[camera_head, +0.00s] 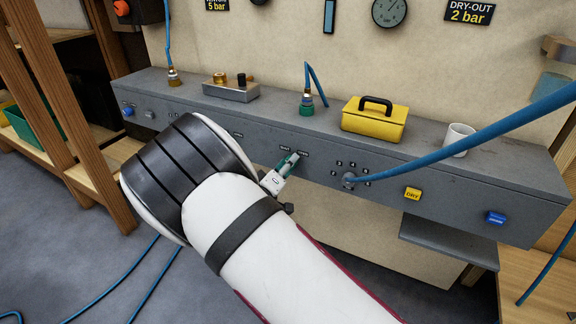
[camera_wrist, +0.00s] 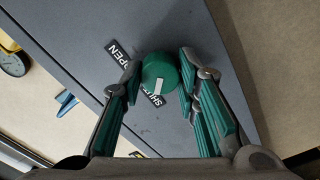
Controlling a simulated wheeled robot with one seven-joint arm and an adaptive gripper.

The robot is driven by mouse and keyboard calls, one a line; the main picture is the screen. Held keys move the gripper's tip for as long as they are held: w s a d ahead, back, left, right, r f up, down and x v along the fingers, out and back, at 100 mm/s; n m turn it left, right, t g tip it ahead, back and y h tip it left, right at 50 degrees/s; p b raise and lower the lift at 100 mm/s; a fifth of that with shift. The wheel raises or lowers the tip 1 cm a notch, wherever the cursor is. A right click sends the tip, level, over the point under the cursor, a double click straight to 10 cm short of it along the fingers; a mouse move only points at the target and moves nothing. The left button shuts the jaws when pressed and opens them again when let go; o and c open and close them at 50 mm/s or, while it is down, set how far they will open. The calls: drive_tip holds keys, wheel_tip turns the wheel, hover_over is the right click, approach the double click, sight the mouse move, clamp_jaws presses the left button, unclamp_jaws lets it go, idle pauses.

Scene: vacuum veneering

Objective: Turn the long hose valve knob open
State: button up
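In the wrist view a round green valve knob (camera_wrist: 160,70) with a white pointer mark stands out from the grey panel front. The mark is on the knob's lower part, on the side of the SHUT label (camera_wrist: 152,97), which the knob and a finger partly hide. The OPEN label (camera_wrist: 118,51) is to the upper left. My gripper (camera_wrist: 159,63) is open, its green-padded fingers on either side of the knob. In the head view my gripper (camera_head: 280,175) is at the panel front.
The grey bench (camera_head: 240,125) carries a yellow box (camera_head: 373,122), a white mug (camera_head: 458,139) and hose fittings (camera_head: 306,103). A blue hose (camera_head: 460,134) runs from the panel front to the right.

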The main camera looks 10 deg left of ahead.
drive_tip(key=shift+c, duration=0.6)
drive_tip(key=shift+m+b, duration=4.25)
drive_tip(key=shift+m, duration=4.65)
drive_tip(key=o, duration=1.2)
